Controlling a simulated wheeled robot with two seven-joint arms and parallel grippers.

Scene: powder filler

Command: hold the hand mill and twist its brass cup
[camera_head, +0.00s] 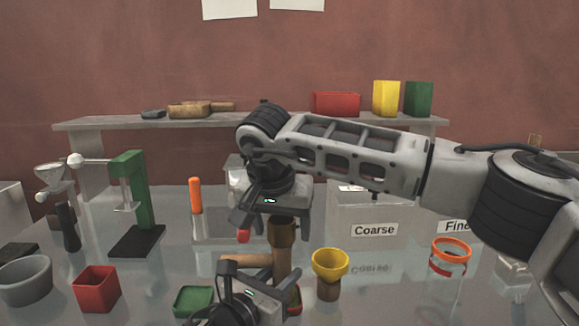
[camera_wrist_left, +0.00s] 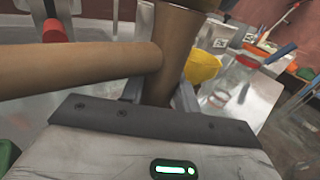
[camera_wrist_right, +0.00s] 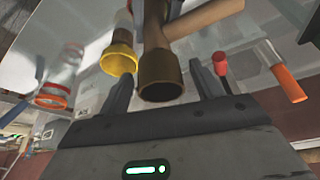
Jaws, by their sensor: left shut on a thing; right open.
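The hand mill has an upright wooden body (camera_head: 282,262), a wooden side handle (camera_head: 246,260) and a dark brass cup (camera_head: 281,235) at its top. My left gripper (camera_wrist_left: 165,98) is shut on the mill's body, just below the handle in the left wrist view; its fingertips are mostly hidden. In the right wrist view the brass cup (camera_wrist_right: 160,82) lies between the spread fingers of my right gripper (camera_wrist_right: 165,88). That gripper is open, above the cup in the head view, with a gap visible on both sides. The mill's lower end is hidden behind my left gripper.
A yellow funnel on a small brown jar (camera_head: 330,266) stands close to the mill's right. An orange-rimmed glass jar (camera_head: 450,258) is farther right. A green press (camera_head: 130,200), a red box (camera_head: 97,289) and a grey bowl (camera_head: 25,278) stand at the left.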

